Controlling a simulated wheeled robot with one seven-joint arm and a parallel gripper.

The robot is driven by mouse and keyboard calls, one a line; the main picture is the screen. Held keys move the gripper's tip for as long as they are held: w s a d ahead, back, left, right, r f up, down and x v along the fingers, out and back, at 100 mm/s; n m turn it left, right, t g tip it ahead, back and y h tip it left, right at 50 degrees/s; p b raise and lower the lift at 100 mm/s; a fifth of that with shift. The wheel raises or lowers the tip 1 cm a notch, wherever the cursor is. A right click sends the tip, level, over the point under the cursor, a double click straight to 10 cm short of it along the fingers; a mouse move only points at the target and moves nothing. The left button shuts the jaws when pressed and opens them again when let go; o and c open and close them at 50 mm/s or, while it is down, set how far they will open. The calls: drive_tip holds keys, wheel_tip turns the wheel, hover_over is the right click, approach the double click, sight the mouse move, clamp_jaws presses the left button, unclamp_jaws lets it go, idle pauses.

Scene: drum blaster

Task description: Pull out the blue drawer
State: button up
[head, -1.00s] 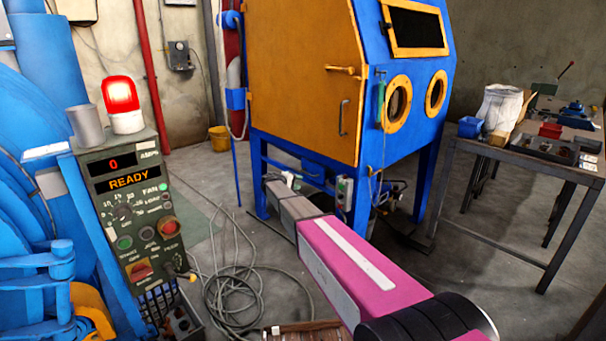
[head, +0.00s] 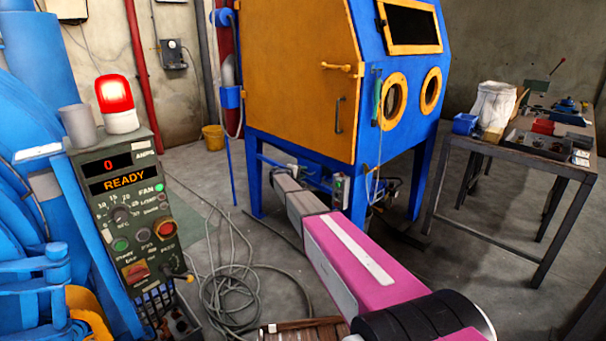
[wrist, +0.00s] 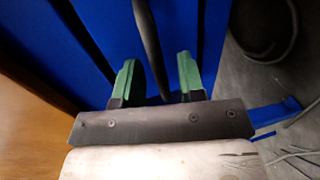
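The blue drawer cannot be told apart from the blue frame of the blasting cabinet (head: 380,165) in the head view. In the wrist view, blue panels (wrist: 185,30) with dark gaps fill the upper middle, and I cannot tell which is the drawer. A dark bar (wrist: 150,45) crosses in front of them and runs down between the green fingertips of my gripper (wrist: 157,78). The fingers stand apart, with a visible gap on each side of the bar. In the head view my arm reaches toward the cabinet's lower part; the fingertips are not clearly visible there.
A green control panel (head: 125,215) with a red lamp (head: 116,103) stands at left. Coiled cable (head: 228,285) lies on the floor. A metal table (head: 520,165) with tools stands at right. A yellow bucket (head: 213,137) is by the wall.

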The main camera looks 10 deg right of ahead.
drive_tip(key=shift+w+d+f, duration=0.1)
drive_tip(key=shift+w+d, duration=0.1)
drive_tip(key=shift+d, duration=0.1)
clamp_jaws()
drive_tip(key=f+v, duration=0.3)
drive_tip(key=v, duration=1.3)
drive_tip(key=shift+s+a+f, duration=0.2)
drive_tip(key=shift+s+a, duration=0.1)
drive_tip(key=shift+a, duration=0.15)
unclamp_jaws()
drive_tip(key=v, duration=1)
drive_tip(key=shift+s+a, duration=0.2)
drive_tip(key=shift+a, duration=0.1)
